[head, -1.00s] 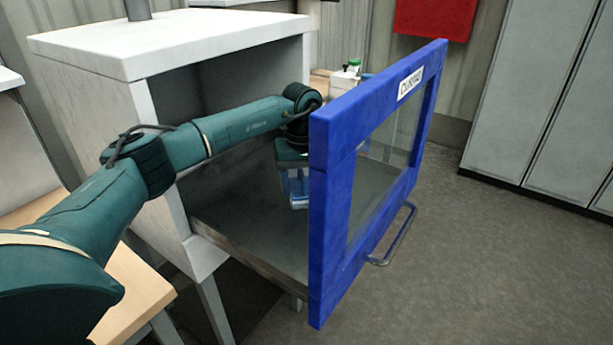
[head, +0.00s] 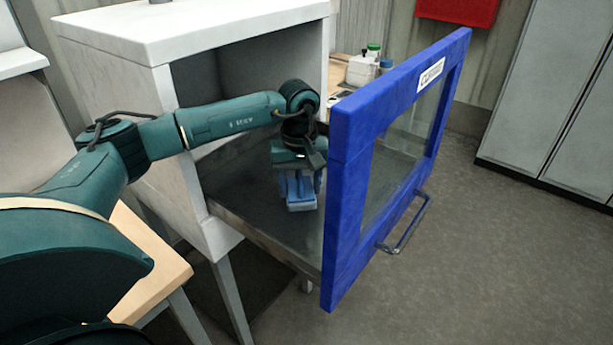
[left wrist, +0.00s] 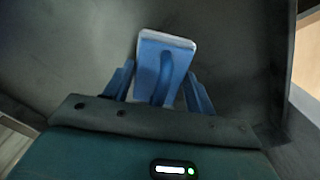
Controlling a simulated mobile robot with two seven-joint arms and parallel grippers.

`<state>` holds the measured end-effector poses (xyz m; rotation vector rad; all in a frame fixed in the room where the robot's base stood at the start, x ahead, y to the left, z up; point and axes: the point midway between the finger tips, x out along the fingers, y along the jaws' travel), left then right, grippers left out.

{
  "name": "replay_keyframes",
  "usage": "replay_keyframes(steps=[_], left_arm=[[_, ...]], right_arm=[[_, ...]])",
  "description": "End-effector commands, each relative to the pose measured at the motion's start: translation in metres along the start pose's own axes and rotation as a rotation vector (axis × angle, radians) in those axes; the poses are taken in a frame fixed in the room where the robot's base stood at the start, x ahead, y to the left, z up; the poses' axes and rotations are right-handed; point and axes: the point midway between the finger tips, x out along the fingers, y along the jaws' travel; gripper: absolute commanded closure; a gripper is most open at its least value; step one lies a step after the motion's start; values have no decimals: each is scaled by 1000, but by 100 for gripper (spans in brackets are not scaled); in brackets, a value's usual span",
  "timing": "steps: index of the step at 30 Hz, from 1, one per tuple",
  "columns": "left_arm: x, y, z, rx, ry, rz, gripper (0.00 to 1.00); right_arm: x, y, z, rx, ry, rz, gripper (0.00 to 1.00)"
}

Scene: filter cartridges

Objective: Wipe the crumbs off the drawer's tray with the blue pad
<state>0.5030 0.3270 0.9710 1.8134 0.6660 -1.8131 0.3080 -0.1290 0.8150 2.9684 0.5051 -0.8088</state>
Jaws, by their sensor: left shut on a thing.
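My left gripper (head: 298,180) is shut on the blue pad (head: 301,205), a light blue block with a paler edge. The pad is low over the drawer's grey tray (head: 250,210), near the blue front; whether it touches the tray I cannot tell. In the left wrist view the pad (left wrist: 166,60) sits between the blue fingers of the gripper (left wrist: 160,92), above the dark tray surface (left wrist: 80,45). The drawer is pulled out of the white cabinet. I cannot make out any crumbs on the tray. My right gripper is not in view.
The drawer's blue framed front (head: 345,200) with a clear pane and a metal handle (head: 405,225) stands upright at the right. The white cabinet (head: 190,35) surrounds the opening. White containers (head: 362,70) stand behind. Grey lockers (head: 550,90) are at the right, with open floor before them.

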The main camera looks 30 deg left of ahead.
Motion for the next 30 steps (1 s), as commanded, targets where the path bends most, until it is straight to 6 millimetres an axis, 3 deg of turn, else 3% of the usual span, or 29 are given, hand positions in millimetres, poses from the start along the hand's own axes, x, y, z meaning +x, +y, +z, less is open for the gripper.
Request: replay_keyframes(steps=[14, 30], left_arm=[[-2, -4, 4, 0, -2, -2, 68], [-55, -3, 4, -1, 2, 2, 68]], right_arm=[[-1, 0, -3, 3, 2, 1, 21], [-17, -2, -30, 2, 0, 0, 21]])
